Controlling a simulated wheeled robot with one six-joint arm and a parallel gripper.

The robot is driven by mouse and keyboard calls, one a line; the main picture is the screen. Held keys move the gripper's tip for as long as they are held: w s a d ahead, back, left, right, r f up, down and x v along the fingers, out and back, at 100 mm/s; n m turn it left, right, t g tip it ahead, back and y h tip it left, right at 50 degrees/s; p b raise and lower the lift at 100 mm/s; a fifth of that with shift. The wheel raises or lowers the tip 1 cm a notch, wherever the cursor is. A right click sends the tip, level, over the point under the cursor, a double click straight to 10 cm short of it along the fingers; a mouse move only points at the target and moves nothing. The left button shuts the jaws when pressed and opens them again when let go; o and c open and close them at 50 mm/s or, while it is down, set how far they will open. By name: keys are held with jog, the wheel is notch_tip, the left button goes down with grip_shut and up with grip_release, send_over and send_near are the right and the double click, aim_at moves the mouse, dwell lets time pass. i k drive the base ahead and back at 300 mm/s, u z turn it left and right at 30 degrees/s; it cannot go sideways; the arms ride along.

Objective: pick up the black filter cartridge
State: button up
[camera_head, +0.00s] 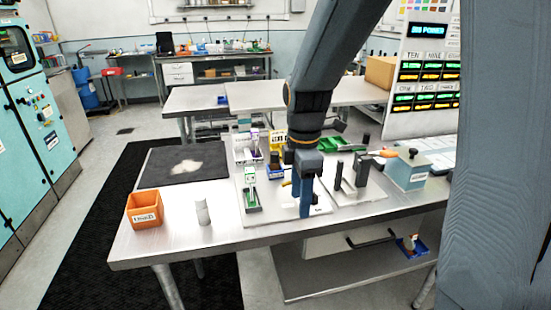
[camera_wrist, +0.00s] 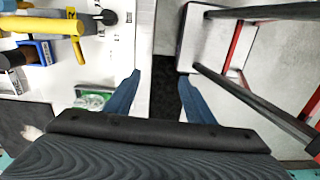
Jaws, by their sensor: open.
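Two upright black pieces stand on a white board right of my gripper in the head view: a thicker one (camera_head: 362,174) and a thinner one (camera_head: 338,174). Either may be the black filter cartridge; I cannot tell which. A dark cylinder (camera_wrist: 12,59) also shows at the left edge of the wrist view, but I cannot match it surely. My gripper (camera_head: 304,208) points down near the table's front edge. In the wrist view its blue fingers (camera_wrist: 161,80) are apart with nothing between them.
An orange bin (camera_head: 144,210) and a white cylinder (camera_head: 202,211) stand at the table's left. A grey-blue box (camera_head: 407,172) stands at the right.

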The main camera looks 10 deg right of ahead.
aim_at(274, 161)
jog(key=i, duration=0.9)
